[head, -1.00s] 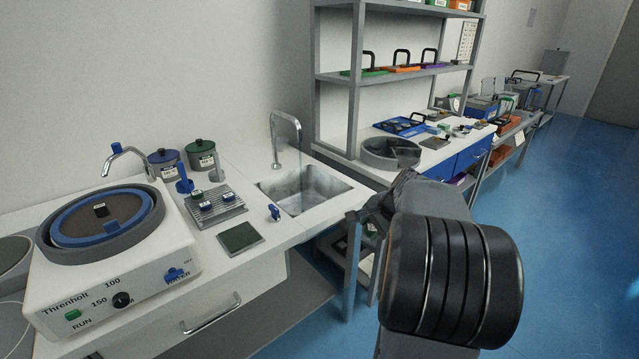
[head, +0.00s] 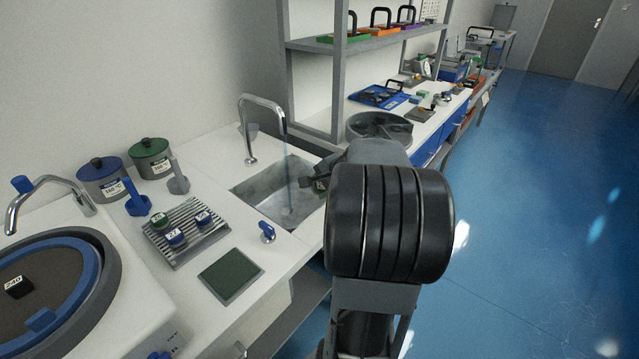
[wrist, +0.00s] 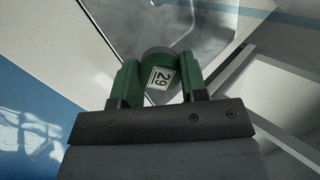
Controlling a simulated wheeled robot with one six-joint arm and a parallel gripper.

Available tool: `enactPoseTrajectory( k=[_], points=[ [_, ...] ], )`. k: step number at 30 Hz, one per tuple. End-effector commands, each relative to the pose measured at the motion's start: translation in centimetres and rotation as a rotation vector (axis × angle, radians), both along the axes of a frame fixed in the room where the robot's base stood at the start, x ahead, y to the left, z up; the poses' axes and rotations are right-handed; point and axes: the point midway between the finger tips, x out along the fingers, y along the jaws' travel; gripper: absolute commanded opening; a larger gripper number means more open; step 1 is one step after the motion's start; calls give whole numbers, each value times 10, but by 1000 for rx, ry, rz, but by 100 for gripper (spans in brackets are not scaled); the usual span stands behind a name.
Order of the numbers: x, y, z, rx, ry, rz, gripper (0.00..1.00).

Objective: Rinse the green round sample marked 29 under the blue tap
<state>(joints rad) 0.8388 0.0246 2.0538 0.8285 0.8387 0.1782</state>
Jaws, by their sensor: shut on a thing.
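The green round sample marked 29 (wrist: 161,77) is held between the two green fingers of my gripper (wrist: 160,82) in the wrist view, its label facing the camera. In the head view my gripper (head: 316,183) is at the right rim of the sink (head: 262,187), mostly hidden behind my arm. A chrome tap (head: 262,100) arches over the sink, and a thin bluish stream of water (head: 288,165) falls from it into the basin. My gripper is to the right of the stream, apart from it in the picture. A blue tap handle (head: 267,232) stands at the sink's front left.
A ribbed rack (head: 187,232) with several small samples and a dark green pad (head: 230,275) lie left of the sink. Blue (head: 102,178) and green-lidded (head: 150,158) pots stand behind. A polishing machine (head: 60,290) is at left. A round grey bowl (head: 378,128) stands beyond the sink.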

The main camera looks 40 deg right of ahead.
Motion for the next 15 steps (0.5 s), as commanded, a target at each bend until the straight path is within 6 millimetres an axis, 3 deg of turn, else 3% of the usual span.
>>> enactPoseTrajectory(
  k=[15],
  points=[
    [52,9,2,1,2,1,7]
  ],
)
